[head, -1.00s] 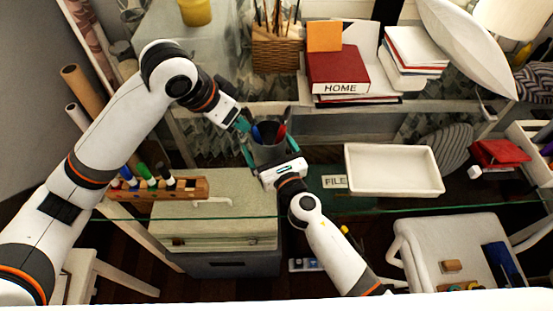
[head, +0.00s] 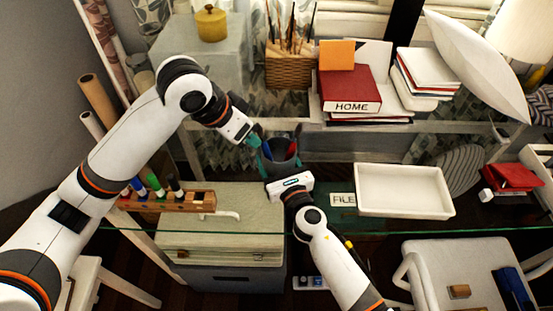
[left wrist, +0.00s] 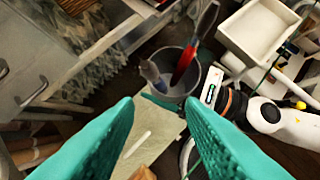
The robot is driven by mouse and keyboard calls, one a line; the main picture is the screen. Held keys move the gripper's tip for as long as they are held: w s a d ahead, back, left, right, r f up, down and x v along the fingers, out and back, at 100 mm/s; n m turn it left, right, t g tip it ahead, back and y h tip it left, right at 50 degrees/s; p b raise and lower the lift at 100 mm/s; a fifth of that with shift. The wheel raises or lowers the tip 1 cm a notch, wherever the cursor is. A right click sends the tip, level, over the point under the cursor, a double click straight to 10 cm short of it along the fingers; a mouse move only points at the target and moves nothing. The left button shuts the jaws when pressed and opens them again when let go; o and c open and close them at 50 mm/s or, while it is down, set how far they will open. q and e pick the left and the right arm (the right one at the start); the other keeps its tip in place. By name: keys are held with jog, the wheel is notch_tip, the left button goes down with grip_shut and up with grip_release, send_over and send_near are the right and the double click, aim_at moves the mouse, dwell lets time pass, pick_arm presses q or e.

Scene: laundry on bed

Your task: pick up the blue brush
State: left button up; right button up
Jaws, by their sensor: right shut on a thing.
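A dark grey cup (head: 281,163) is held in the middle of the head view, with a blue item and a red item standing in it. In the left wrist view the cup (left wrist: 171,92) shows its open top. A blue brush-like item (left wrist: 152,74) leans at its left inside wall, and a red-handled item (left wrist: 185,63) leans at the right. My right gripper (head: 279,168) is shut on the cup from the front. My left gripper (head: 256,141) is just left of the cup rim. Its teal fingers (left wrist: 160,125) are spread, with nothing between them.
A wooden marker rack (head: 175,201) stands at left. A white tray (head: 405,190) is right of the cup. A red book marked HOME (head: 350,90) and a wicker pot of brushes (head: 290,68) are behind. A dark blue object (head: 513,287) lies on the white chair (head: 430,270).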

pick_arm(q)
jog(key=shift+o, duration=0.3)
jog(key=m+g+y, duration=0.3)
jog(key=m, duration=1.3)
send_near(261, 138)
jog(key=f, duration=0.2)
jog(key=w+f, duration=0.1)
jog(key=f, duration=0.2)
jog(key=shift+w+d+f, duration=0.15)
jog(key=shift+w+f, duration=0.05)
jog(key=shift+f, duration=0.05)
jog(key=shift+w+d+f, duration=0.15)
jog(key=shift+d+f, duration=0.05)
jog(key=shift+f, duration=1.1)
jog(key=shift+w+d+f, duration=0.1)
jog(key=shift+d+f, duration=0.05)
jog(key=shift+f, duration=1.2)
grip_shut()
